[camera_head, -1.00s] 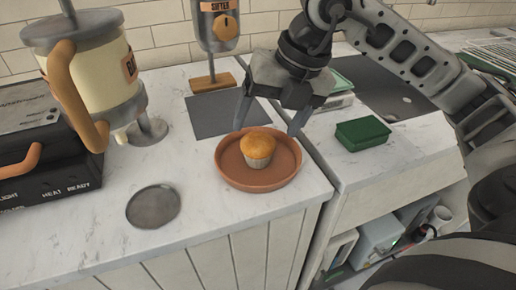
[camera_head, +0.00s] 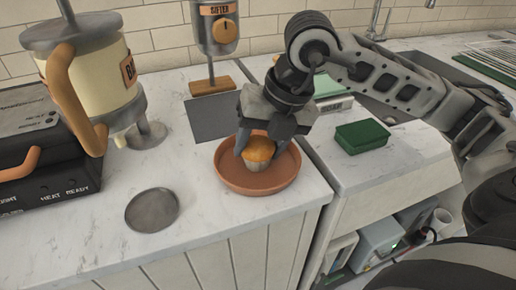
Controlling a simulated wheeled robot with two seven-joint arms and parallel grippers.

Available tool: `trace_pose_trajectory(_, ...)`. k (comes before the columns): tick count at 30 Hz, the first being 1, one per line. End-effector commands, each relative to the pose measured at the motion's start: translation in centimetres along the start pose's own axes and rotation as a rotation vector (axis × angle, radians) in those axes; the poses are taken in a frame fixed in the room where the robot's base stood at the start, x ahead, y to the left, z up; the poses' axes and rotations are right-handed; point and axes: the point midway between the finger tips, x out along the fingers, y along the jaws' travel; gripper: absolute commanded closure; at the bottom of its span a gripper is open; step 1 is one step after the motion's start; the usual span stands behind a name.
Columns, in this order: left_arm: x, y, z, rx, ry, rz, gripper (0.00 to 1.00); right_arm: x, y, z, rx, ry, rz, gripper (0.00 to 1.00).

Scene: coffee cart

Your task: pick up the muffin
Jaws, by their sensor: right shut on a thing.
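The muffin (camera_head: 258,151), with an orange-brown top and a pale wrapper, is in the round terracotta dish (camera_head: 243,186) near the counter's front right corner. My right gripper (camera_head: 259,150) comes down from behind and is shut on the muffin, one finger on its left side and one on its right. I cannot tell whether the muffin's base touches the dish. The back of the dish is partly hidden by the gripper. My left gripper is not in view.
A round grey metal disc (camera_head: 152,209) lies left of the dish. A large dispenser (camera_head: 92,75) and a black machine (camera_head: 40,150) stand at the left. A dark mat (camera_head: 205,118) lies behind the dish. A green box (camera_head: 362,136) sits on the right counter.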

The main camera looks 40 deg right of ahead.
Motion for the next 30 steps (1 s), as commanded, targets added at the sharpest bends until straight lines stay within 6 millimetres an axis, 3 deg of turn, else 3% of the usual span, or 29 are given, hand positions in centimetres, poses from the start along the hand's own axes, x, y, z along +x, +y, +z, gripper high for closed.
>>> trace_pose_trajectory(8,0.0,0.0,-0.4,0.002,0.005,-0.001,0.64,-1.0,0.3,0.2,0.001,-0.002,0.001,0.72)
trace_pose_trajectory(13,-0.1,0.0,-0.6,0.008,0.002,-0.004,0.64,-3.7,1.2,0.3,-0.004,-0.005,0.005,0.72)
trace_pose_trajectory(21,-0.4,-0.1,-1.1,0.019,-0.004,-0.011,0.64,-10.2,3.6,-4.7,-0.012,-0.007,0.005,0.72)
trace_pose_trajectory(25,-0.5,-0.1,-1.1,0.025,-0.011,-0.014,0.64,-12.1,4.4,-8.1,-0.013,-0.008,0.004,0.72)
trace_pose_trajectory(27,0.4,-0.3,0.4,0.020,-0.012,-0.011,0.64,-11.9,4.5,-9.0,-0.009,-0.006,0.008,0.72)
trace_pose_trajectory(30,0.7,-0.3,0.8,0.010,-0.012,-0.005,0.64,-12.6,4.7,-10.2,-0.008,-0.008,0.003,0.72)
